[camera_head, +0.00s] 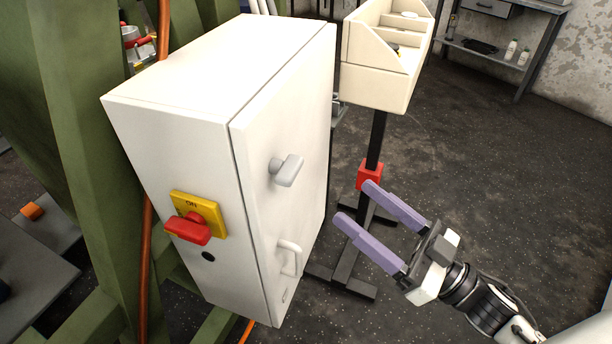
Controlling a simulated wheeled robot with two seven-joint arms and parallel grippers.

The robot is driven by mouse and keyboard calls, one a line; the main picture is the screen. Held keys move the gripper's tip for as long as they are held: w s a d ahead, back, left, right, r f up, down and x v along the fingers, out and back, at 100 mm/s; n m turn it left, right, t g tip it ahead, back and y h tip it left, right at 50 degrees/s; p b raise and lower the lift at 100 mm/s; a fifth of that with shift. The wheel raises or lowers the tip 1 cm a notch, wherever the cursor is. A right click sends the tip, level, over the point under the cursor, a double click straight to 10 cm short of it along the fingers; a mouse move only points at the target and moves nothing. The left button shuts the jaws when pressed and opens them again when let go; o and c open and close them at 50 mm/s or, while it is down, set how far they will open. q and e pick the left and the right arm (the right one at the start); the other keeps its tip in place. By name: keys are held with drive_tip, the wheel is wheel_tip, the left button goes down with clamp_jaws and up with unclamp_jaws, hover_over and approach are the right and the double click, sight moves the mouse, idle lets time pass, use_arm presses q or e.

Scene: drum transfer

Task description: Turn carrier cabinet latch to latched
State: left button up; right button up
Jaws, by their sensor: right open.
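The white carrier cabinet (165,85) stands in the middle left, and its door (300,115) faces right and looks closed. The grey latch (286,170) sticks out from the upper middle of the door. A light handle (290,257) is below it. My right gripper (353,202) has two purple fingers spread apart with nothing between them. It is to the right of the door, apart from the latch and slightly lower in the picture. My left gripper is not in view.
A red switch on a yellow plate (197,212) is on the cabinet's left face. A cream bin (385,80) on a black stand with a red clamp (369,176) is behind my right gripper. A green frame (75,120) is at left. Open floor lies at right.

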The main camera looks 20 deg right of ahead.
sight(298, 174)
drive_tip(key=s+a+r+n+g+y, duration=0.2)
drive_tip(key=s+r+n+g+y, duration=0.15)
drive_tip(key=r+y, duration=0.2)
drive_tip(key=shift+n+y, duration=0.25)
drive_tip(key=shift+n, duration=0.2)
drive_tip(key=x, duration=0.3)
drive_tip(key=p+x, duration=0.1)
drive_tip(key=x, duration=0.2)
drive_tip(key=f+x, duration=0.1)
drive_tip(key=x, duration=0.2)
drive_tip(key=shift+a, duration=0.25)
drive_tip(key=shift+w+a+r, duration=0.15)
drive_tip(key=shift+w+a, duration=0.2)
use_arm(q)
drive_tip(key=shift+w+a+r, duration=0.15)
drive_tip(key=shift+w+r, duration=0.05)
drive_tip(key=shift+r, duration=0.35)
use_arm(e)
drive_tip(key=c, duration=1)
